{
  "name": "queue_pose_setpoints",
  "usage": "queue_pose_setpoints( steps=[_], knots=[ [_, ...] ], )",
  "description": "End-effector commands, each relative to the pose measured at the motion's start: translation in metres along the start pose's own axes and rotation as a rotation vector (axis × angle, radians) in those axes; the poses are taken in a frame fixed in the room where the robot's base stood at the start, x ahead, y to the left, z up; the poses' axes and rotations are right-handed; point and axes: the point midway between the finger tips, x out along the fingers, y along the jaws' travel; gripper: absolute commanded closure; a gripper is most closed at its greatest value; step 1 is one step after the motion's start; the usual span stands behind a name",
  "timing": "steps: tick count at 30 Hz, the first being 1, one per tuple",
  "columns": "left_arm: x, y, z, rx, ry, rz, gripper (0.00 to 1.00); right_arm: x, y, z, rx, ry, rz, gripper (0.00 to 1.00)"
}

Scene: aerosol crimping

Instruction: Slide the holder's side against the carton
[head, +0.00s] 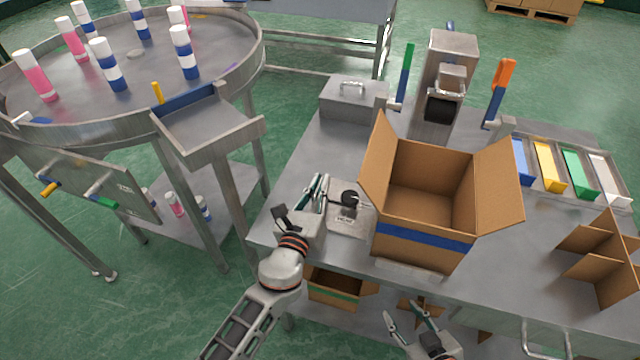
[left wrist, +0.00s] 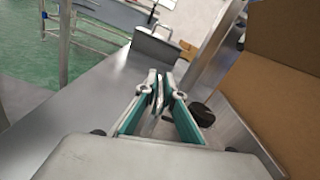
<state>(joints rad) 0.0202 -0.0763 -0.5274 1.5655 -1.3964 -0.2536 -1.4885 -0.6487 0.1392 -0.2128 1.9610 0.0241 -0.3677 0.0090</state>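The open brown carton (head: 424,215) with a blue band stands on the metal bench; its brown wall (left wrist: 285,90) fills the right of the left wrist view. The flat grey holder (head: 347,222), with a black knob (head: 349,198) and a label, lies just left of the carton; any small gap between them is unclear. My left gripper (head: 318,183) is at the holder's left side. In the left wrist view its fingertips (left wrist: 161,88) are close together with a thin pale strip between them; whether they grip it is unclear. My right gripper (head: 402,309) is open and empty near the bench's front.
A grey lidded box (head: 352,100) and a metal press (head: 449,80) stand behind the carton. Coloured bins (head: 550,165) and cardboard dividers (head: 604,255) are to the right. A round table (head: 135,60) with several cans is at left. The bench left of my left gripper is clear.

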Motion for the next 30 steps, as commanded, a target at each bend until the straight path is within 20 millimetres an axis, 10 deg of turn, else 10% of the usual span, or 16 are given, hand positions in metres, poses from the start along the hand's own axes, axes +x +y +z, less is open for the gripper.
queue_pose_setpoints(
  steps=[16, 18, 30],
  knots=[
    [-0.0002, 0.0031, 0.0004, 0.0, 0.0, 0.0, 1.0, -0.0005, 0.0008, -0.0019, -0.001, 0.002, 0.001, 0.6],
    [-0.0002, 0.003, 0.0003, 0.0, 0.0, 0.0, 0.74, -0.0005, 0.0009, -0.002, -0.001, 0.002, 0.001, 0.6],
    [-0.0035, 0.0029, -0.0002, 0.0, 0.001, 0.0, 0.74, -0.0006, 0.0023, -0.0015, -0.004, 0.001, 0.002, 0.6]
  ],
)
